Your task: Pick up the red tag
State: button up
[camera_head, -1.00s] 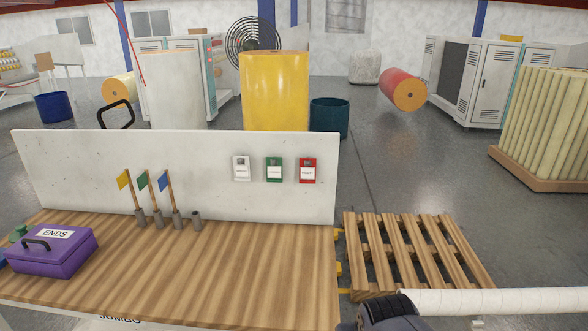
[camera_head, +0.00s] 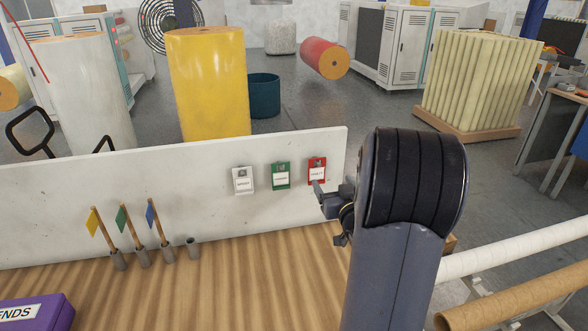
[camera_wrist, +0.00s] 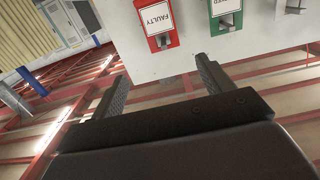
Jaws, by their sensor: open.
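The red tag (camera_head: 317,169), with a white label, hangs on the upright white board at the right end of its row. In the wrist view the red tag (camera_wrist: 158,22) appears upside down, its label reading "FAULTY". My gripper (camera_head: 322,197) is just below and in front of the red tag in the head view, partly hidden by my arm. In the wrist view my gripper (camera_wrist: 162,67) is open and empty. Its two fingers point toward the board, with the red tag beyond and between them, apart from both.
A green tag (camera_head: 281,175) hangs just left of the red one, and a white tag (camera_head: 243,180) further left. Several small flags (camera_head: 123,220) stand in holders on the wooden bench (camera_head: 240,285). A purple box (camera_head: 40,315) sits at the bench's left.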

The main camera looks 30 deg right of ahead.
aim_at(320, 165)
jog(key=x, duration=0.2)
jog(key=p+x, duration=0.1)
jog(key=x, duration=0.1)
jog(key=p+x, duration=0.1)
jog(key=x, duration=0.1)
jog(key=shift+w+r, duration=0.25)
jog(key=shift+w, duration=0.05)
jog(key=x, duration=0.1)
jog(key=p+x, duration=0.2)
jog(key=shift+w+a, duration=0.15)
jog(key=shift+a, duration=0.1)
jog(key=shift+w+d+f, duration=0.15)
jog(key=shift+w+d, duration=0.05)
jog(key=shift+w, duration=0.35)
jog(key=c, duration=1)
